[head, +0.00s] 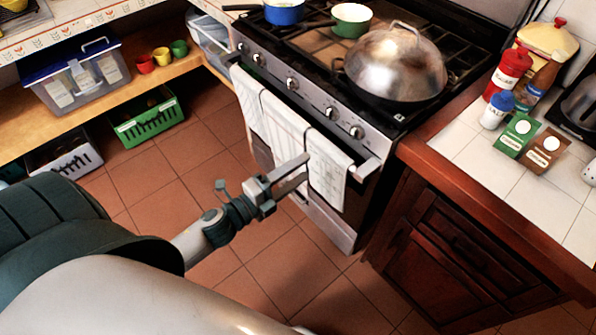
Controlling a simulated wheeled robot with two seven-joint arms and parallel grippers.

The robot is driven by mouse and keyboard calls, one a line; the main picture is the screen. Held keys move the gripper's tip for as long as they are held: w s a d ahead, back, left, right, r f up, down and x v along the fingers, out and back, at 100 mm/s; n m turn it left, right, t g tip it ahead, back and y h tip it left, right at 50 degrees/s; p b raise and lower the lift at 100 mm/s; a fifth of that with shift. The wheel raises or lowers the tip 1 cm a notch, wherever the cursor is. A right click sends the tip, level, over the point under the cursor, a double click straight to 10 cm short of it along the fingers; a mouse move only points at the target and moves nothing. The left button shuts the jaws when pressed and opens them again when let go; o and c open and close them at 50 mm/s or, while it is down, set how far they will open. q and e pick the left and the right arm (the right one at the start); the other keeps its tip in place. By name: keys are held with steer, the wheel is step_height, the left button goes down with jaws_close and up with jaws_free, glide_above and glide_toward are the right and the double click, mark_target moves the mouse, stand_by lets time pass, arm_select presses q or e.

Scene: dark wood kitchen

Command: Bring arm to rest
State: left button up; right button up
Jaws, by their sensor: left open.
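My left gripper (303,167) is in the middle of the head view, in front of the oven door of the stove (300,90). Its jaws are open, with nothing seen between them. Its fingers overlap the hanging white towels (285,125) in the picture; I cannot tell whether they touch. My left arm (205,230) reaches in from the lower left. My right gripper is out of view.
A domed pan (395,65) and two pots sit on the stove. The wooden counter (510,200) at right holds jars and packets. At left, a shelf (60,112) bears a lidded bin, with crates below. Tiled floor (190,150) is open between.

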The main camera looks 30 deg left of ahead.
arm_select(q)
steer(key=shift+f, duration=0.1)
stand_by(0.4)
steer(key=s+a+f+n+g+y, duration=0.1)
steer(key=s+f+n+g+y, duration=0.2)
steer(key=f, duration=0.8)
steer(key=s+a+f+n+g, duration=0.1)
steer(key=s+f+n, duration=0.3)
steer(key=f, duration=0.7)
steer(key=s+a+f+n+g+y, duration=0.15)
steer(key=f+n, duration=0.35)
steer(key=f, duration=0.6)
steer(key=s+d+f+n+g, duration=0.3)
steer(key=s+d+f, duration=0.1)
steer(key=s+f, duration=0.6)
steer(key=s+d+f+n+g, duration=0.4)
steer(key=s+f, duration=0.5)
steer(key=s, duration=0.4)
steer(key=shift+f+n+y, duration=0.3)
steer(key=shift+f+y, duration=0.05)
steer(key=shift+w, duration=0.1)
